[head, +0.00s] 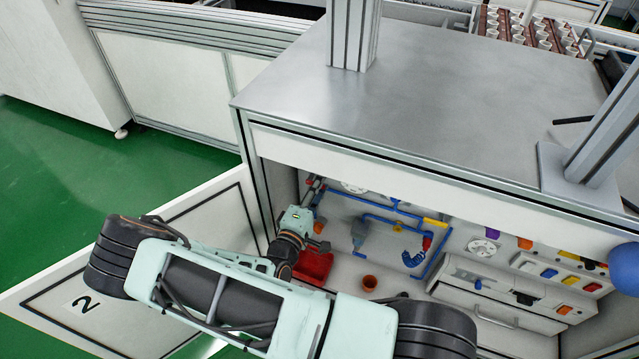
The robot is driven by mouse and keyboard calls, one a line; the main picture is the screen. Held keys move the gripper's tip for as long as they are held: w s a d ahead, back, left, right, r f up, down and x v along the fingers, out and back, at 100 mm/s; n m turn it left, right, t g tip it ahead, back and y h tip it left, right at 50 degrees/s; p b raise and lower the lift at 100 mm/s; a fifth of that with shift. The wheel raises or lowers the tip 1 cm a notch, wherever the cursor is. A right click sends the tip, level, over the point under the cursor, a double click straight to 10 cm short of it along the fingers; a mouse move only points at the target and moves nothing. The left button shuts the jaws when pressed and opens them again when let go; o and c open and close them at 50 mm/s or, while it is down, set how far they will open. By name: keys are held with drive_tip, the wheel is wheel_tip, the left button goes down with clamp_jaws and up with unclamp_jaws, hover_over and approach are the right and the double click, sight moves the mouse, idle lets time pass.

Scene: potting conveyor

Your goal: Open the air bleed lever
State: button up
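Inside the open cabinet under the metal worktop, blue piping (384,217) runs along the back panel. My gripper (313,190) reaches into the cabinet's left side, near the upper left end of the piping. It is small and partly covered, so its opening and any contact cannot be made out.
A red bin (318,266) lies below my gripper, with a small brown pot (369,283) to its right. A drawer unit (500,300) and colored switches (548,273) fill the cabinet's right. The open door (190,230) marked 2 stands left. Green floor is clear farther left.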

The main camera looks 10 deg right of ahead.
sight(308, 180)
clamp_jaws()
drive_tip(key=shift+r, duration=0.1)
drive_tip(key=r+n+p, duration=0.1)
drive_tip(key=n+p, duration=0.2)
drive_tip(key=shift+r, duration=0.15)
drive_tip(key=n+p, duration=0.2)
drive_tip(key=n, duration=0.1)
drive_tip(key=r+n+p, duration=0.1)
drive_tip(key=shift+w+a+n, duration=0.2)
drive_tip(key=shift+a+n, duration=0.1)
drive_tip(key=shift+n, duration=0.1)
drive_tip(key=n, duration=0.1)
drive_tip(key=n+p, duration=0.1)
drive_tip(key=n, duration=0.1)
drive_tip(key=a+r+n+p, duration=0.1)
drive_tip(key=n, duration=0.1)
drive_tip(key=shift+w, duration=0.4)
drive_tip(key=n, duration=0.1)
drive_tip(key=a+n, duration=0.1)
drive_tip(key=n, duration=0.1)
drive_tip(key=w+n, duration=0.1)
drive_tip(key=n, duration=0.1)
drive_tip(key=shift+a, duration=0.15)
